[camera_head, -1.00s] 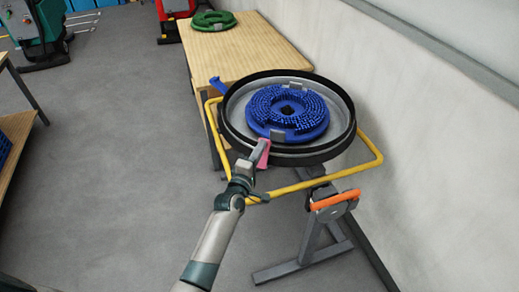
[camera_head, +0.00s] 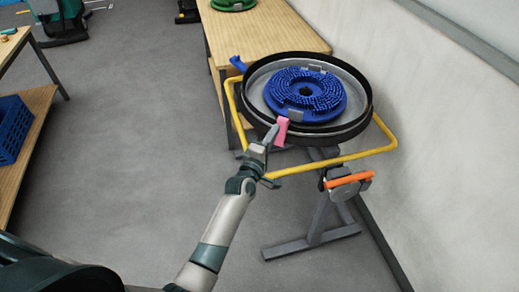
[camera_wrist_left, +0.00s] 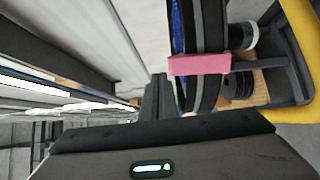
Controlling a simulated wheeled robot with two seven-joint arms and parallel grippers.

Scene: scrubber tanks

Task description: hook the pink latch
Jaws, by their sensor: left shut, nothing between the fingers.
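The pink latch (camera_head: 281,131) is on the near rim of the round black tank (camera_head: 340,137), which holds a blue brush disc (camera_head: 305,94). In the left wrist view the pink latch (camera_wrist_left: 199,65) lies across the dark rim. My left gripper (camera_head: 265,143) is just below and left of the latch in the head view. It is shut with nothing between its fingers. In the left wrist view the dark fingers (camera_wrist_left: 159,95) end just left of the pink latch; I cannot tell whether they touch it. My right gripper is not in view.
A yellow bar frame (camera_head: 335,161) surrounds the tank on a grey stand (camera_head: 318,222) with an orange handle (camera_head: 348,180). A wooden table (camera_head: 262,38) stands behind, and a pale wall is close on the right. The floor at left is clear up to a shelf with a blue crate (camera_head: 12,130).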

